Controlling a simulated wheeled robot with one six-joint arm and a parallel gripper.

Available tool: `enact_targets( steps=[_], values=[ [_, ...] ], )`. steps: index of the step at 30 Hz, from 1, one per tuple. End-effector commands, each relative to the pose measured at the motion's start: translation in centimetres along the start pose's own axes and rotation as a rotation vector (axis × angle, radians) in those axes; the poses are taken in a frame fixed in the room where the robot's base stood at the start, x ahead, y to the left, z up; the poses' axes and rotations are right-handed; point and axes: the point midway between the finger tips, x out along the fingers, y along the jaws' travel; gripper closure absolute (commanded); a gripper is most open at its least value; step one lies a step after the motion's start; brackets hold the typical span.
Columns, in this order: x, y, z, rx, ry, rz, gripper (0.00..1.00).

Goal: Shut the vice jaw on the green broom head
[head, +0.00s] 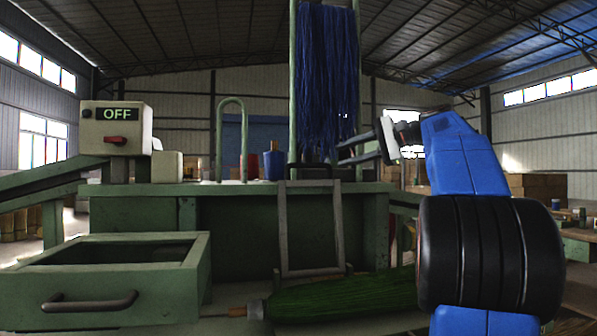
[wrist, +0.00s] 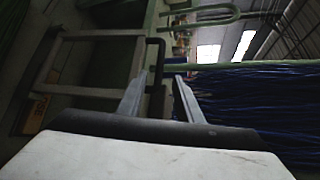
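The green broom head (head: 345,297) lies on its side low at the front, and my arm hides its right end. A grey frame (head: 282,230), which looks like the vice jaw, stands raised behind it, apart from its upper side. In the wrist view the frame (wrist: 95,91) fills the left, with a dark handle bar (wrist: 160,65) at its end. My gripper (head: 339,151) is up by the top of the frame, in front of the blue strands. In the wrist view its fingers (wrist: 162,78) are apart, with the handle close to the tips; I cannot tell if they touch.
A switch box (head: 118,128) reading OFF and a green hoop (head: 231,104) stand on the green bench (head: 150,190). An open drawer (head: 95,300) juts out at lower left. Blue strands (head: 327,70) hang above the bench, close to my gripper. Spools stand behind.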

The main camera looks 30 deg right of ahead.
Motion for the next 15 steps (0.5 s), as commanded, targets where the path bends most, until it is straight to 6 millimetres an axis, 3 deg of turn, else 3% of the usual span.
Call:
enact_targets(
  steps=[5, 15],
  values=[
    [1.4, 0.0, 0.1, 0.000, -0.003, 0.000, 0.67],
    [6.6, 0.0, 0.1, -0.001, -0.004, 0.001, 0.67]
  ],
)
